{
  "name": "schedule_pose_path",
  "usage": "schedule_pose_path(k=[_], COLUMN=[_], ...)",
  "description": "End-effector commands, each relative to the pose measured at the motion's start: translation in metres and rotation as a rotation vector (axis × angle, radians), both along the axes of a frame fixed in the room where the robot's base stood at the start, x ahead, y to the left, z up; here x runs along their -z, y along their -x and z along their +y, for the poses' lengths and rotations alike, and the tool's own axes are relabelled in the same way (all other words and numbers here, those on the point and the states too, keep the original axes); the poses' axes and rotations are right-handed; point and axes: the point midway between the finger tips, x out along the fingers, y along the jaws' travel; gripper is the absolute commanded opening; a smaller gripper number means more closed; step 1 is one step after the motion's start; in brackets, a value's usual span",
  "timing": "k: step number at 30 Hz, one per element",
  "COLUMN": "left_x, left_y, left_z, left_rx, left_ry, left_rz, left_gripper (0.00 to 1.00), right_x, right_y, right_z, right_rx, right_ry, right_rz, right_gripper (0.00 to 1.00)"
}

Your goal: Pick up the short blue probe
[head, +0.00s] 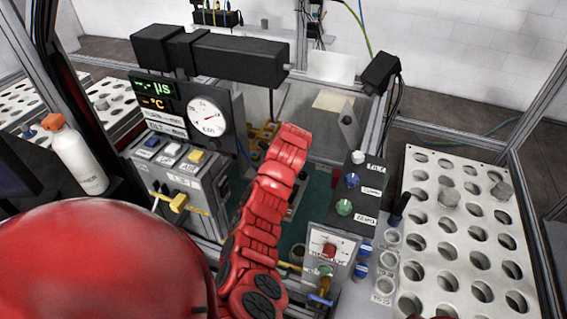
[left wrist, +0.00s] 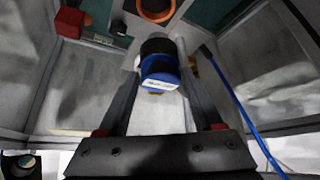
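In the left wrist view a short blue probe (left wrist: 159,72) with a black top and a white label lies between the fingers of my left gripper (left wrist: 159,62). The fingers flank it closely, but I cannot tell whether they press on it or leave a small gap. In the head view my red left arm reaches into the middle of the bench enclosure. Its gripper and the probe there are hidden behind the arm. My right gripper is in neither view.
A control box with switches (head: 185,185) stands left of the arm, and a knob panel (head: 327,250) stands right. A perforated white rack (head: 430,240) fills the right side. A white bottle (head: 78,158) stands at left. A blue cable (left wrist: 235,100) runs beside the gripper.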

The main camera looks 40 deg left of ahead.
Motion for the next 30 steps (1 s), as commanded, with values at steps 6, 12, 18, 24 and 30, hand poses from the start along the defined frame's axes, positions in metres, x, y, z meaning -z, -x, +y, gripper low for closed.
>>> schedule_pose_path(k=[6,12,18,24,30], left_x=[0.0,0.0,-0.001,-0.01,-0.04], left_y=[0.0,0.0,0.0,-0.001,-0.002], left_z=[0.0,0.0,0.0,0.001,0.0], left_rx=[0.0,0.0,0.0,-0.001,0.0], left_ry=[0.0,0.0,0.0,0.0,0.0], left_rz=[0.0,0.0,0.0,-0.003,-0.008], left_gripper=[0.25,0.0,0.0,0.0,0.0], right_x=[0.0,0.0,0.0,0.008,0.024], right_y=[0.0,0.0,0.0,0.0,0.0], right_z=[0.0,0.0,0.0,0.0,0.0], right_rx=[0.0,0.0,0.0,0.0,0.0], right_ry=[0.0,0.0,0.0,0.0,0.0], right_rz=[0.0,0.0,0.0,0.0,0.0], right_gripper=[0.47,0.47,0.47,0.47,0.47])
